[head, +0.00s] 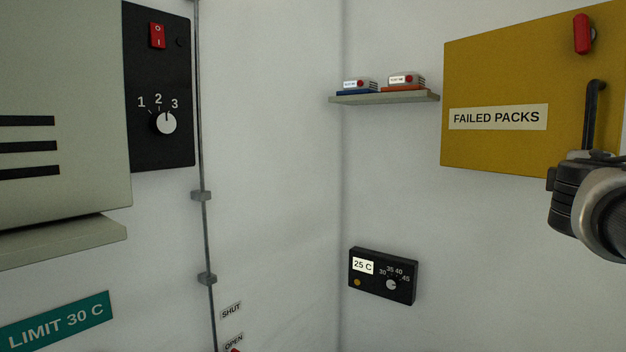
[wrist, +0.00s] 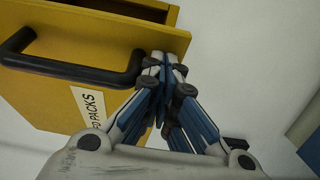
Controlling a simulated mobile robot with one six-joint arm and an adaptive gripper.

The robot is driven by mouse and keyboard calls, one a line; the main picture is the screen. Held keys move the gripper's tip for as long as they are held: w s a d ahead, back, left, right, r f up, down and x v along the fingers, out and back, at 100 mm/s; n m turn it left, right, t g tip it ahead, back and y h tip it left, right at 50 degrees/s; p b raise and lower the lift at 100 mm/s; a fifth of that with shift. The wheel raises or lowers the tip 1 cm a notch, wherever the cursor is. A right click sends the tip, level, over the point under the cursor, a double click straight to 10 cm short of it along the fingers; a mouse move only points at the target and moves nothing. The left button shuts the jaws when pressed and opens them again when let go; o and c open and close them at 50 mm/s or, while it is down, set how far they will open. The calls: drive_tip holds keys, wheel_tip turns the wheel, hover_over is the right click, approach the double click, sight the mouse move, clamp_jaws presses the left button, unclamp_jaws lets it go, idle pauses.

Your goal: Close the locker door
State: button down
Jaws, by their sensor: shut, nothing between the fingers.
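The yellow locker door (head: 490,75) labelled FAILED PACKS is at the upper right of the head view, with a black bar handle (head: 592,110) and a red latch piece (head: 582,33). In the wrist view the door (wrist: 60,90) and handle (wrist: 75,68) fill the upper left. A dark gap (wrist: 125,8) behind the door's edge shows it standing ajar. My gripper (wrist: 165,62) is shut and empty, its fingertips beside the handle's end and close to the door's edge. I cannot tell whether they touch. In the head view my wrist covers the area below the handle.
A shelf (head: 385,98) with two small packs is left of the locker. A black thermostat box (head: 382,276) reading 25 C is below. A grey cabinet (head: 60,120), a switch panel (head: 160,85) and a vertical rod (head: 203,150) are on the left.

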drive_tip(key=s+d+p+x, duration=0.1)
drive_tip(key=s+d+x, duration=0.1)
drive_tip(key=x, duration=1.1)
drive_tip(key=shift+p, duration=0.35)
drive_tip(key=shift+w+d, duration=0.1)
drive_tip(key=shift+w, duration=0.05)
drive_tip(key=shift+f, duration=0.1)
